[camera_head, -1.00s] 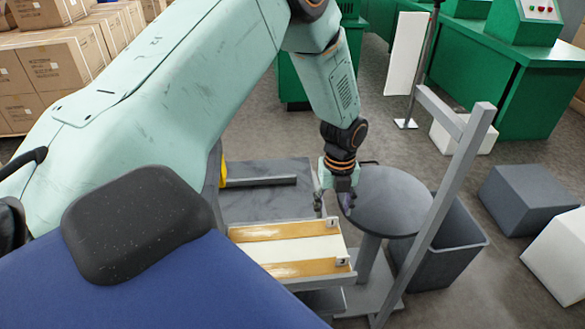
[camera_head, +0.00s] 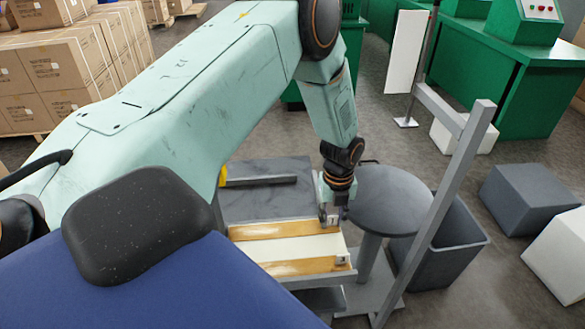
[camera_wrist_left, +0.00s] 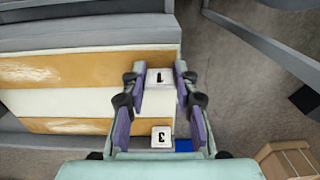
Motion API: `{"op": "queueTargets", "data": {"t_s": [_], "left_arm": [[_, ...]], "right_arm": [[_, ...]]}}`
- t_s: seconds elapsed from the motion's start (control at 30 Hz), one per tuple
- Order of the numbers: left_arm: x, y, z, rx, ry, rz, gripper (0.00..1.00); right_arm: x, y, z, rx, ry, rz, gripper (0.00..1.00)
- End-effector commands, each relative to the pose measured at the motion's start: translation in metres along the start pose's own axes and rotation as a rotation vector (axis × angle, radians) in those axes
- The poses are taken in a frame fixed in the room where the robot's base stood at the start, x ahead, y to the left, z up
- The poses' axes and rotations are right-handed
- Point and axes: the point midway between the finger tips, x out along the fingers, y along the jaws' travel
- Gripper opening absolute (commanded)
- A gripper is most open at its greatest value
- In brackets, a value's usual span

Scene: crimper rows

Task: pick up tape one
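Tape one appears to be the far brown strip (camera_head: 265,230), with a small white tab marked 1 (camera_head: 333,220) at its right end. In the left wrist view the tab (camera_wrist_left: 160,78) lies between the fingertips. My left gripper (camera_head: 329,208) is low over this tab, pointing down. In the left wrist view its purple-padded fingers (camera_wrist_left: 160,74) stand apart, one on each side of the tab; I cannot tell whether they touch it. A white strip (camera_head: 295,249) lies beside tape one. A second brown strip (camera_head: 300,267) has a tab marked 3 (camera_head: 342,259). My right gripper is out of view.
A round grey stool top (camera_head: 385,200) is just right of my left gripper. A slanted grey post (camera_head: 440,200) and a dark bin (camera_head: 455,255) stand farther right. A grey slab (camera_head: 270,195) lies behind the strips.

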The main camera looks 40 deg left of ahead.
Motion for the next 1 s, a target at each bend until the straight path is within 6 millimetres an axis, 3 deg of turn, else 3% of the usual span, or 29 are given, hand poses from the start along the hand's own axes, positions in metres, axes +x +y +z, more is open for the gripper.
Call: {"op": "queueTargets", "data": {"t_s": [0.13,0.4,0.57,1.0], "left_arm": [[0.000,0.000,0.000,0.000,0.000,0.000,0.15],[-0.001,0.000,0.000,0.000,0.000,0.000,0.15],[-0.012,-0.001,0.001,0.000,-0.002,-0.002,0.15],[-0.095,-0.001,0.001,0.000,-0.002,-0.004,0.15]], "right_arm": [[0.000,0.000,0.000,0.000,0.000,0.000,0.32],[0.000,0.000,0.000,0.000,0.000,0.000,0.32],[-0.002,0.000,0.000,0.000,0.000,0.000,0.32],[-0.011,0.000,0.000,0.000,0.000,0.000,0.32]]}}
